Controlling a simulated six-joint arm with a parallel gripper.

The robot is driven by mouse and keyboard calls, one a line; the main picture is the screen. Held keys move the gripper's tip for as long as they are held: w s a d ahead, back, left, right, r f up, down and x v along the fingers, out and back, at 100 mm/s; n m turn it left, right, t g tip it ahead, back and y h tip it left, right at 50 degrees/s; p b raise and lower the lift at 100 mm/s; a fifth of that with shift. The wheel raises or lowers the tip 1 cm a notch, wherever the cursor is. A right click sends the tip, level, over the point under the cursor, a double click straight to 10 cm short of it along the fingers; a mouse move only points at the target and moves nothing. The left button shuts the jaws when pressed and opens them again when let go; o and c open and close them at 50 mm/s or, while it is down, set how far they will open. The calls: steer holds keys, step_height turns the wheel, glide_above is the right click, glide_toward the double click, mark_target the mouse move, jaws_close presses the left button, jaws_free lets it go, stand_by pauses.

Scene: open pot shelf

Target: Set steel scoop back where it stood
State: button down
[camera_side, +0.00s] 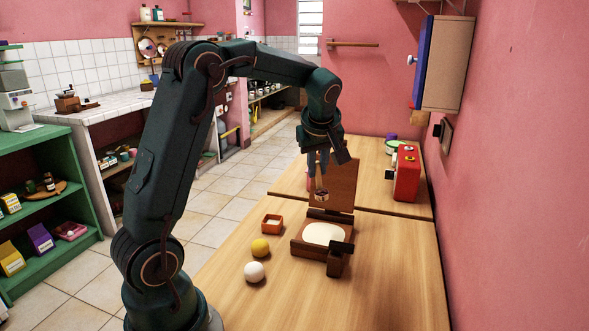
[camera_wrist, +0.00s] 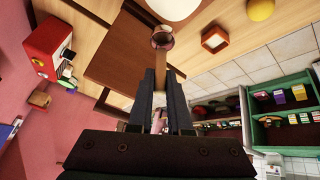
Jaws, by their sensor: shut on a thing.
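My gripper (camera_side: 318,176) points down above the table and is shut on the steel scoop (camera_side: 321,195). In the wrist view the scoop (camera_wrist: 162,38) sticks out beyond my fingertips (camera_wrist: 164,78), its brown handle between them. The scoop hangs in the air, in front of the raised brown lid in the side view. Below it stands an open wooden box (camera_side: 299,248) with a pale round filling (camera_side: 324,234). Whether the scoop holds anything is too small to tell.
A small orange tray (camera_side: 272,224), a yellow ball (camera_side: 260,248) and a white ball (camera_side: 254,272) lie left of the box. The upright lid (camera_side: 344,180) stands close to my gripper. A red case (camera_side: 406,173) is at the right wall. The table's right front is clear.

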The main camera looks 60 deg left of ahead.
steer(key=s+d+r+m+t+h, duration=0.1)
steer(key=s+d+r+m+h, duration=0.15)
steer(key=d+m, duration=0.45)
steer(key=s+d+r+m+t+h, duration=0.1)
steer(key=s+d+m+t+h, duration=0.15)
steer(key=d+m, duration=0.35)
steer(key=w+a+f+n+y, duration=0.1)
steer(key=a+n, duration=0.1)
steer(key=a, duration=0.2)
steer(key=w+a+f+n+g, duration=0.1)
steer(key=w+a+n, duration=0.1)
steer(key=a, duration=0.3)
steer(key=w+a+f+n+g+y, duration=0.1)
steer(key=a, duration=0.3)
steer(key=shift+w+a+n+g+y, duration=0.2)
steer(key=shift+a+n+g+y, duration=0.1)
steer(key=shift+n, duration=0.1)
steer(key=s+a+f+n+g+y, duration=0.1)
steer(key=a+f+n+g, duration=0.1)
steer(key=a+n, duration=0.3)
steer(key=a+f+n+g+y, duration=0.1)
steer(key=a+f+n, duration=0.15)
steer(key=a, duration=0.55)
steer(key=shift+s+d+f, duration=0.1)
steer(key=shift+f, duration=1.6)
steer(key=shift+d+f, duration=0.1)
steer(key=shift+f, duration=1.55)
steer(key=shift+f, duration=0.35)
